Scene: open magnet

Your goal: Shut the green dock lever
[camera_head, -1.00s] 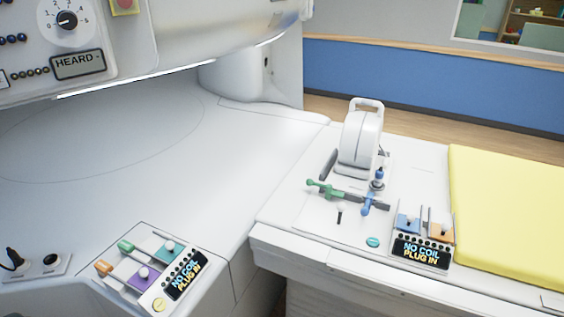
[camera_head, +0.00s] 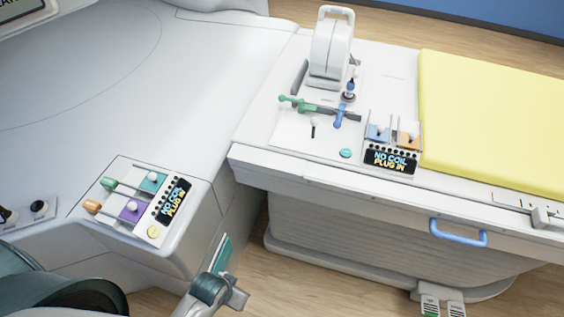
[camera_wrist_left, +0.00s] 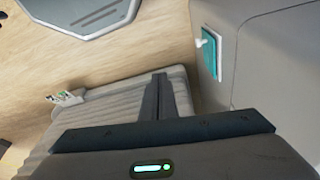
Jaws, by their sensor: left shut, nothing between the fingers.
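A green lever (camera_head: 297,103) with a round knob at its left end lies along the top of the bed's end, in front of the white upright coil unit (camera_head: 331,52). A blue lever (camera_head: 338,117) stands at its right. My left gripper (camera_wrist_left: 159,82) is shut and empty in the left wrist view, over the floor side of the scene. My right gripper is not in view.
A white console (camera_head: 201,217) with green, orange, teal and purple sliders stands at left. A teal panel with a white knob (camera_wrist_left: 209,57) is on a white side wall. The bed has a yellow mattress (camera_head: 490,110), a blue handle (camera_head: 458,235) and foot pedals (camera_head: 442,306).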

